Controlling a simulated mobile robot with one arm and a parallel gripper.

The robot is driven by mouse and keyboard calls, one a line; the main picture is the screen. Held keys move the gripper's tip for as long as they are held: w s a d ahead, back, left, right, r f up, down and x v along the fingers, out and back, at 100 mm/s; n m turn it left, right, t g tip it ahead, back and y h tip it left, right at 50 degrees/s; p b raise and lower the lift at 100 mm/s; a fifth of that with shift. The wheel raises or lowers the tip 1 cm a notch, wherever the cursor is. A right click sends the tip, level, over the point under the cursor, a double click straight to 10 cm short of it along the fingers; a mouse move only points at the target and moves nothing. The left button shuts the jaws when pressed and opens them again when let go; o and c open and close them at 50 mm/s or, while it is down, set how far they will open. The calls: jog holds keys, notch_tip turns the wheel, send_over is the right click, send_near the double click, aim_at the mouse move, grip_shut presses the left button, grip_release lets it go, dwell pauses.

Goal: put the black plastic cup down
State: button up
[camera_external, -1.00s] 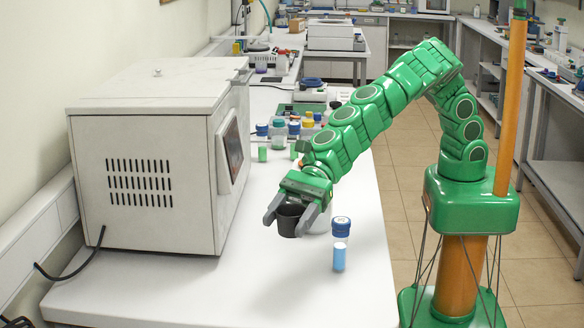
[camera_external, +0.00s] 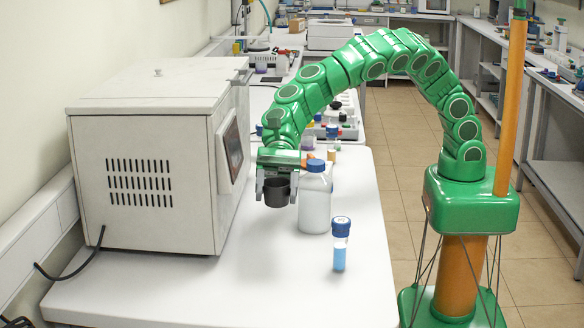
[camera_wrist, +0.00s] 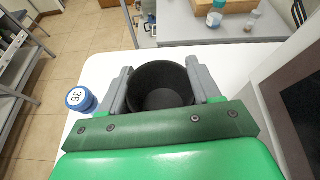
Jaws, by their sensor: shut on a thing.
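The black plastic cup (camera_external: 277,192) is upright between the two grey fingers of my gripper (camera_external: 277,196). The fingers are shut on it from both sides. The cup appears to be held above the white bench (camera_external: 270,285), but the exact gap below it is hard to judge. In the wrist view, the cup (camera_wrist: 160,88) sits between the fingers of my gripper (camera_wrist: 161,92), open side up, and looks empty inside.
A white bottle with a blue cap (camera_external: 315,205) stands just right of the cup. A blue-capped vial of blue liquid (camera_external: 340,248) stands nearer the camera. A large white oven (camera_external: 145,170) is on the left. The front middle of the bench is clear.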

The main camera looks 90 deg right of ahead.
aim_at(277, 181)
jog(key=shift+w+d+r+n+g, duration=0.15)
jog(key=shift+d+g, duration=0.1)
jog(key=shift+d, duration=0.25)
jog(key=shift+s+d+r+n+g, duration=0.1)
jog(key=shift+d+n+g, duration=0.1)
jog(key=shift+d, duration=0.25)
jog(key=shift+w+d+r+n+g, duration=0.15)
jog(key=shift+d+g, duration=0.1)
jog(key=shift+d, duration=0.25)
jog(key=shift+s+f, duration=0.2)
jog(key=shift+f, duration=7.35)
jog(key=shift+f, duration=0.1)
jog(key=o, duration=1)
jog(key=shift+o, duration=0.2)
